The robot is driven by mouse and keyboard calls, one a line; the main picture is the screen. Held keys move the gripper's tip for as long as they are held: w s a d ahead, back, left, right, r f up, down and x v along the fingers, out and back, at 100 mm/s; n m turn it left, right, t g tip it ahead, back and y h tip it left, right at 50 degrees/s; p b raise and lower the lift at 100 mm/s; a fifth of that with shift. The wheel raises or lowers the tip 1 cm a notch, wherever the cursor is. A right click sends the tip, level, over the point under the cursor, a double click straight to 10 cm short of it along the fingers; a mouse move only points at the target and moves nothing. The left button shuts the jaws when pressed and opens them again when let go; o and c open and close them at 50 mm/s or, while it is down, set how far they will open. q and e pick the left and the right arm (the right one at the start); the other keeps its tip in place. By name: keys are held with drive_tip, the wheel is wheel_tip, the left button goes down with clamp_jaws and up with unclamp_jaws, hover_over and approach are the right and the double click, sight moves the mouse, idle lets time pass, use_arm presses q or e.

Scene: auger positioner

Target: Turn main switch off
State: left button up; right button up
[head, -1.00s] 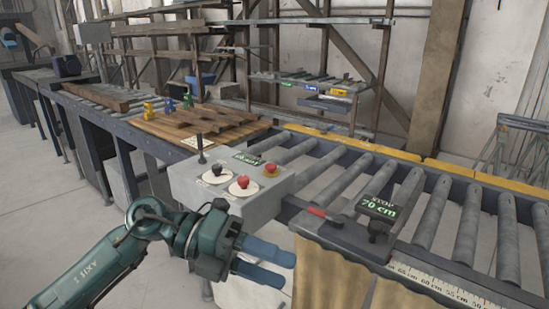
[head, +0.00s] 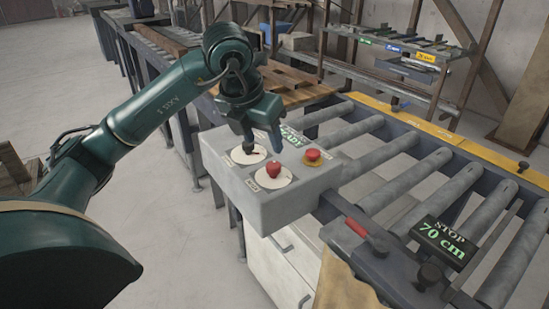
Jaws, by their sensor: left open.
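A grey control box (head: 275,208) stands in the middle of the head view, at the near end of the roller track. On its top are a red knob (head: 272,168) on a white disc, another white disc (head: 240,156) to its left, and a red button (head: 313,154) on a yellow base. Small labels beside the discs are too small to read. My left gripper (head: 263,147) points down over the box's back left part, above the left disc. It is open and hides part of that disc and its knob. I cannot tell whether it touches anything. My right gripper is out of view.
A green-lit display (head: 293,136) sits behind the knobs. A stop unit (head: 444,240) reading 70 cm and a red-handled lever (head: 357,228) are on the right by the rollers (head: 400,182). Wooden boards (head: 295,88) lie behind. Open floor is at left.

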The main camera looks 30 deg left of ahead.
sight(273, 164)
use_arm(q)
drive_tip(key=p+x, duration=0.1)
drive_tip(key=x, duration=0.6)
drive_tip(key=shift+w+f, duration=0.15)
drive_tip(key=shift+f, duration=0.2)
drive_tip(key=shift+w+f, duration=0.25)
drive_tip(key=shift+f, duration=0.25)
drive_tip(key=c, duration=0.9)
drive_tip(key=shift+c, duration=0.2)
